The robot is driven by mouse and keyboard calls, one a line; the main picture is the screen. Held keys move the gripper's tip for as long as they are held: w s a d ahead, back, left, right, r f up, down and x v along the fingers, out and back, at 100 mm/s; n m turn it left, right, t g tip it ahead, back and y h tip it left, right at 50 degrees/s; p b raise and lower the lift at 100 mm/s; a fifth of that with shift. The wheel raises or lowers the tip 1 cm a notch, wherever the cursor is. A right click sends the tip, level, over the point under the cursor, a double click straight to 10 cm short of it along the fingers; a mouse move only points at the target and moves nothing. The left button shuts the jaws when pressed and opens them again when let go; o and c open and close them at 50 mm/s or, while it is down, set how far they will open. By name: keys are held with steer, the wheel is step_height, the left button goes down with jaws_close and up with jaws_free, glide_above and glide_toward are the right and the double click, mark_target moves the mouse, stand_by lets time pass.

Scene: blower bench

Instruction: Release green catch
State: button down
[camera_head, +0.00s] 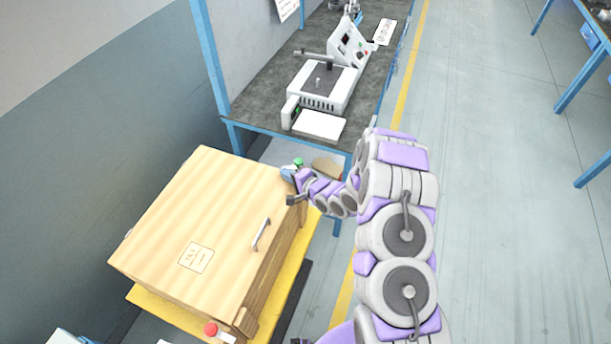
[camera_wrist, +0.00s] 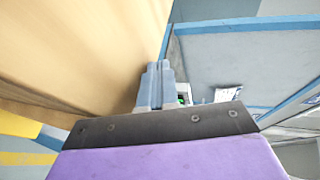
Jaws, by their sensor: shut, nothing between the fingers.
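The green catch (camera_head: 299,162) shows as a small green knob at the far right corner of a wooden crate (camera_head: 165,225). My gripper (camera_head: 287,172) is at that corner, close beside the knob. In the wrist view my gripper (camera_wrist: 155,82) has its blue-grey fingers together with nothing between them. A small bit of the green catch (camera_wrist: 182,98) shows just right of the fingers, mostly hidden by them. I cannot tell whether the fingers touch it. The crate's pale wood (camera_wrist: 80,50) fills the left of the wrist view.
The crate has a metal handle (camera_head: 261,234) on its lid and a red knob (camera_head: 210,328) at its near corner. It rests on a yellow base (camera_head: 160,304). A blue-framed bench (camera_head: 255,100) with a white machine (camera_head: 325,90) stands behind.

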mark_target(291, 187)
steer(key=shift+d, duration=0.15)
steer(key=shift+w+d+p, duration=0.35)
steer(key=shift+d, duration=0.25)
steer(key=shift+s, duration=0.25)
steer(key=s, duration=0.3)
steer(key=shift+s+a+f, duration=0.1)
steer(key=shift+s+a, duration=0.05)
steer(key=shift+s, duration=0.25)
steer(key=s+d+r+p, duration=0.1)
steer(key=s+r, duration=0.2)
steer(key=s, duration=0.6)
steer(key=shift+d, duration=0.25)
